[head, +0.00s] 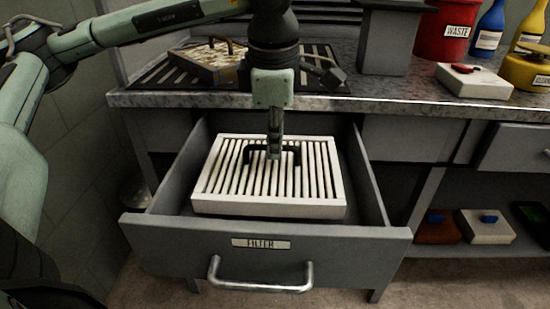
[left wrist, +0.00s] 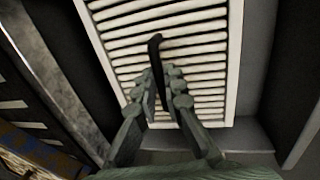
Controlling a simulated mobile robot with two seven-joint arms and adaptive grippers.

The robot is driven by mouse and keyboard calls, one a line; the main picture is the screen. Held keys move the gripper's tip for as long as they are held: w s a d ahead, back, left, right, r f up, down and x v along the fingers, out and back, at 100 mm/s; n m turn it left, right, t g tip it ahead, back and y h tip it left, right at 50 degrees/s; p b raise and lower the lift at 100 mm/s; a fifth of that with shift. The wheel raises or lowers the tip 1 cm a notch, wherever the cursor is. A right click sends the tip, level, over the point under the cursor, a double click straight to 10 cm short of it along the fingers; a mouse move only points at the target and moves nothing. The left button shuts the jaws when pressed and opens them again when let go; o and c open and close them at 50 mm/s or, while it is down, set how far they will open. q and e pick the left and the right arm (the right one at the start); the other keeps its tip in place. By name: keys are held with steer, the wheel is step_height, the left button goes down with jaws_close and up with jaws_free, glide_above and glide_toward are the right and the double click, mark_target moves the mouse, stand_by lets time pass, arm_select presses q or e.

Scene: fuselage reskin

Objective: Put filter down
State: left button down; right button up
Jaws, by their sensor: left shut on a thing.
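A white slatted filter (head: 268,205) with a black handle (head: 290,156) is inside the open drawer labelled FILTER (head: 180,238). It looks level, but I cannot tell whether it touches the drawer floor. My left gripper (head: 274,152) points down from above and is shut on the filter's handle. In the left wrist view the fingers (left wrist: 166,92) are on either side of the dark handle (left wrist: 155,47), over the white slats (left wrist: 185,45). My right gripper is not in view.
On the counter (head: 410,101) behind, another framed filter with dirty-looking slats (head: 202,62) lies on a dark grate (head: 150,75). A red WASTE bin (head: 445,30), bottles and a white box (head: 474,82) stand to the right. The counter edge overhangs the drawer's back.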

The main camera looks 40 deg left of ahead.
mark_target(275, 165)
arm_select(q)
steer(key=shift+f, duration=1.65)
steer(key=shift+f, duration=0.1)
steer(key=c, duration=1.6)
jaws_free()
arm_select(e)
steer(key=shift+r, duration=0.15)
arm_select(q)
steer(key=shift+s+d+r, duration=0.2)
steer(key=shift+s+r, duration=0.15)
steer(key=shift+r, duration=1.65)
steer(key=shift+s+d+r, duration=0.2)
steer(key=shift+s+r, duration=0.1)
steer(key=shift+r, duration=1.7)
steer(key=shift+s+d+r, duration=0.2)
steer(key=shift+s+r, duration=0.15)
steer(key=shift+r, duration=1.65)
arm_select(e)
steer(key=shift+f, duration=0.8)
